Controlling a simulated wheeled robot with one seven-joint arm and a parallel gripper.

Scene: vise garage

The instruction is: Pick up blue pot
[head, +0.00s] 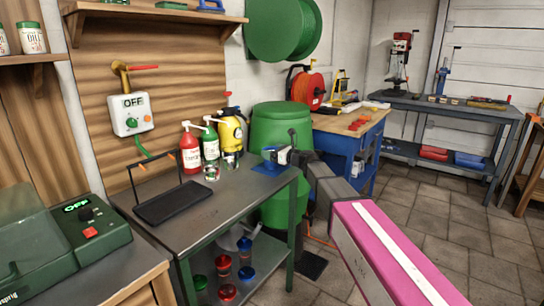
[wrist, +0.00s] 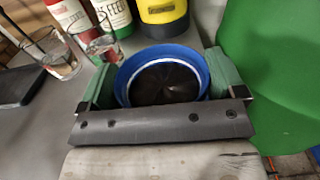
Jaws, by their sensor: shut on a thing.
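The blue pot (wrist: 125,82) is round, with a blue rim and a dark inside. In the wrist view it sits between the two green-padded fingers of my gripper (wrist: 163,84), which is shut on it from both sides. In the head view my gripper (head: 279,156) is at the right end of the grey metal table (head: 228,185), with a small part of the blue pot (head: 267,154) showing beside it. A flat blue piece (head: 270,169) lies just below. I cannot tell whether the pot's base touches the table.
Red (head: 190,150), green (head: 210,143) and yellow (head: 231,132) bottles stand behind the pot, with clear glasses (head: 212,172) in front of them. A black tray (head: 173,201) lies to the left. A big green barrel (head: 273,130) stands close at the right.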

